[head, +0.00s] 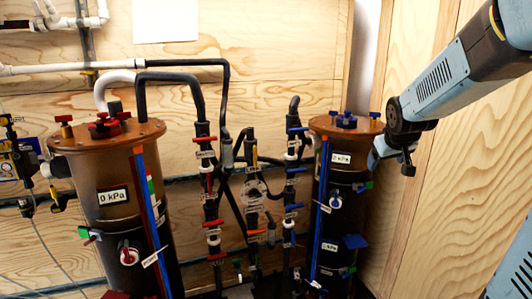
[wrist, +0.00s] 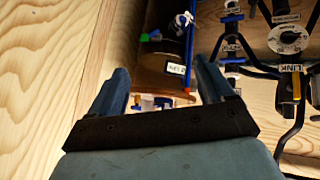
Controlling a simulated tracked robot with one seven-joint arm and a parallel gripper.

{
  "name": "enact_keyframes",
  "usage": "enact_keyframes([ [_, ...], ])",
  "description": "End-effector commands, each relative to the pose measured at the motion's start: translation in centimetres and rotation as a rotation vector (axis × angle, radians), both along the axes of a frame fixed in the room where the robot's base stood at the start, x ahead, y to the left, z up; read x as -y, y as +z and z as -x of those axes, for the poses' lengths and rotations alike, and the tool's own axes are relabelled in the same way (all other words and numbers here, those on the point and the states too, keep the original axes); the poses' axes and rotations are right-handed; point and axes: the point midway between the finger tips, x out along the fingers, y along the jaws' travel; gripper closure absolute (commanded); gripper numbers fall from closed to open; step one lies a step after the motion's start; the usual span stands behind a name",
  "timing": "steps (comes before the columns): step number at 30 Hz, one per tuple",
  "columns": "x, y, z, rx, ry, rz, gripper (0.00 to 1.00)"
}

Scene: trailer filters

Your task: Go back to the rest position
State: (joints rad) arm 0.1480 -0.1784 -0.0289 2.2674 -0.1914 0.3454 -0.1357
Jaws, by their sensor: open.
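My gripper (head: 391,166) is at the right in the head view, at the end of my blue-grey arm. It appears just right of the lid of the right brown filter tank (head: 340,187); whether it touches the tank cannot be told. In the wrist view my gripper (wrist: 160,68) has its two blue fingers spread apart with nothing held between them. The right tank shows upside down beyond the fingers, with its 0 kPa label (wrist: 175,69).
A left brown tank (head: 115,200) with red knobs stands at the left. Between the tanks are black pipes with red valves (head: 213,222) and blue valves (head: 292,207). A plywood wall (head: 460,170) is close on the right of my gripper.

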Motion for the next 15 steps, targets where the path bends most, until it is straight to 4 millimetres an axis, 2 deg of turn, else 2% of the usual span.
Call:
enact_keyframes([
  [1, -0.9, 0.8, 1.6, -0.004, -0.004, -0.014, 0.19],
  [6, -3.4, 2.0, 6.9, -0.039, -0.022, -0.068, 0.19],
  [15, -7.3, 2.6, 16.5, -0.110, -0.041, -0.161, 0.19],
])
